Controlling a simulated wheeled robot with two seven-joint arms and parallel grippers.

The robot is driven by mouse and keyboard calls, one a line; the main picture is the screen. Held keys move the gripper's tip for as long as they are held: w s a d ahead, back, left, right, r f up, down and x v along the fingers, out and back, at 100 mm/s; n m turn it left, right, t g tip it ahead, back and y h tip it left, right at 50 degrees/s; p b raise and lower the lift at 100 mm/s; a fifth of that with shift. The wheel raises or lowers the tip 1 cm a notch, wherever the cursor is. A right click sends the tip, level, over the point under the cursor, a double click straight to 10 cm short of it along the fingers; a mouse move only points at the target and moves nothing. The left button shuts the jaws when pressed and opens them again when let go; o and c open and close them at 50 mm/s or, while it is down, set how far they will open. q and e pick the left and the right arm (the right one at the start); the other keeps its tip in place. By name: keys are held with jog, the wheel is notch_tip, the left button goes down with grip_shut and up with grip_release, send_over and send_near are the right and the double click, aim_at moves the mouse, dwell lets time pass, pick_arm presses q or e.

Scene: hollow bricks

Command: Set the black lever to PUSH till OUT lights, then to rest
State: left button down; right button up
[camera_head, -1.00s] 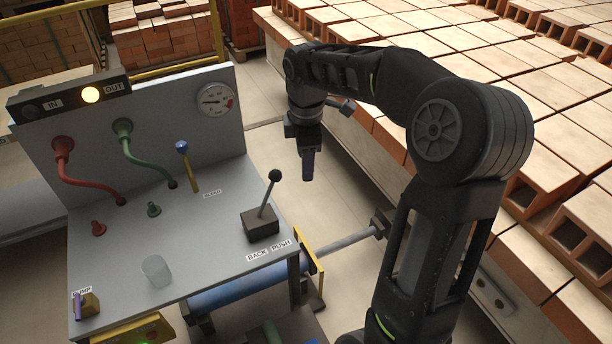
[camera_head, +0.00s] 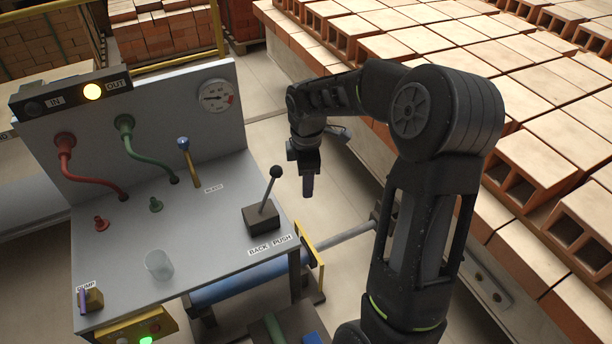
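The black lever (camera_head: 270,190) stands on a dark block on the grey console, its round black knob (camera_head: 276,171) uppermost. It leans to the right in the picture; I cannot tell whether that is its rest position. Labels BACK (camera_head: 258,251) and PUSH (camera_head: 282,239) lie in front of its block. The OUT lamp (camera_head: 92,91) glows yellow; the IN lamp (camera_head: 33,108) is dark. My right gripper (camera_head: 308,187) points down, to the right of the knob and apart from it. Its fingers show as one narrow shape, so the opening is unclear. My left gripper is out of view.
A blue-knobbed lever (camera_head: 185,150), red hose (camera_head: 80,168), green hose (camera_head: 143,157), gauge (camera_head: 215,96) and clear cup (camera_head: 158,264) are on the console. A blue cylinder (camera_head: 235,286) lies below its front edge. Brick rows (camera_head: 480,70) fill the right.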

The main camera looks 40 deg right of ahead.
jog(key=shift+c, duration=0.2)
jog(key=c, duration=0.6)
jog(key=shift+w+a, duration=0.1)
jog(key=shift+a, duration=0.1)
jog(key=c, duration=0.5)
jog(key=shift+d, duration=0.15)
grip_shut()
